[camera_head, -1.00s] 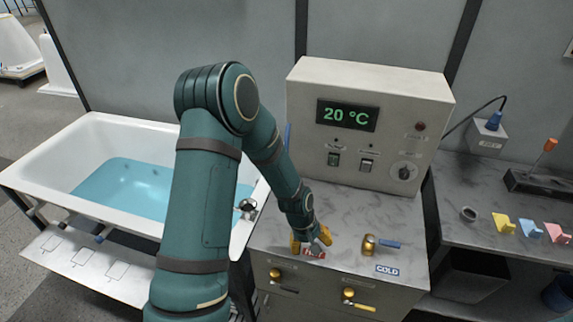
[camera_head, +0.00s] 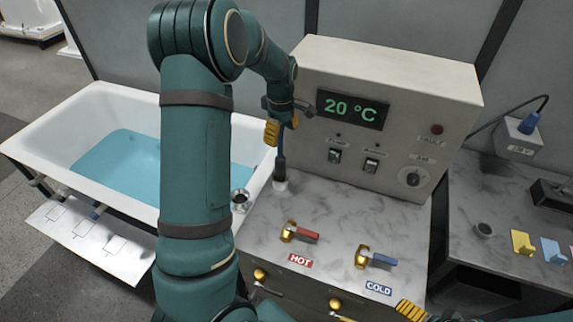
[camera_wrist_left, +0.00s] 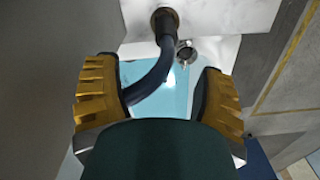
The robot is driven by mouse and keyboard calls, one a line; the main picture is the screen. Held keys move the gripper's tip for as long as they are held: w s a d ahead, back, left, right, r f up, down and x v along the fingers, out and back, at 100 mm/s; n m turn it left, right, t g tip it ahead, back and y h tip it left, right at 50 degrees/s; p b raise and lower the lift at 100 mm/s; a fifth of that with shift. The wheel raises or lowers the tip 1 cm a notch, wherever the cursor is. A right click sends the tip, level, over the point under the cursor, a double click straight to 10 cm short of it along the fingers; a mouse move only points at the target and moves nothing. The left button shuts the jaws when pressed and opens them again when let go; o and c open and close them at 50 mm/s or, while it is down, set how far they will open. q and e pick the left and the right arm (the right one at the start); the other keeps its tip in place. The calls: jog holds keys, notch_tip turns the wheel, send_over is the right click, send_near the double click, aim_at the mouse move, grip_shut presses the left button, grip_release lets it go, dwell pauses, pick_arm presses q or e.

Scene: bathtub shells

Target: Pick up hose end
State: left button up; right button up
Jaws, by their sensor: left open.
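The dark blue hose (camera_head: 280,155) stands up from a light socket (camera_head: 281,184) on the marble counter, left of the control box. In the left wrist view the hose (camera_wrist_left: 152,82) curves from a brown collar down between my fingers, nearer the left finger. My left gripper (camera_head: 273,131) is open around the upper hose; the wrist view shows its yellow fingers (camera_wrist_left: 158,95) wide apart. The hose's upper end is hidden behind the gripper. Only a yellow finger part of my right gripper (camera_head: 410,309) shows at the bottom edge.
The control box (camera_head: 385,115) reading 20 °C stands right of my left gripper. A red HOT valve (camera_head: 300,232) and blue COLD valve (camera_head: 376,258) sit in front. A bathtub (camera_head: 95,105) with water is at left.

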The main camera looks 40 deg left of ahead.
aim_at(280, 165)
pick_arm(q)
jog(key=f, duration=0.7)
jog(key=shift+s+f+b, duration=0.25)
jog(key=shift+b, duration=0.05)
jog(key=shift+s+f+b, duration=0.15)
jog(key=shift+f+b, duration=0.15)
jog(key=shift+f, duration=0.05)
notch_tip(280, 165, down, 5)
jog(key=b, duration=0.2)
jog(key=shift+s+r+b, duration=0.1)
jog(key=shift+r+b, duration=0.1)
jog(key=shift+b, duration=0.2)
jog(key=shift+r, duration=0.1)
grip_shut()
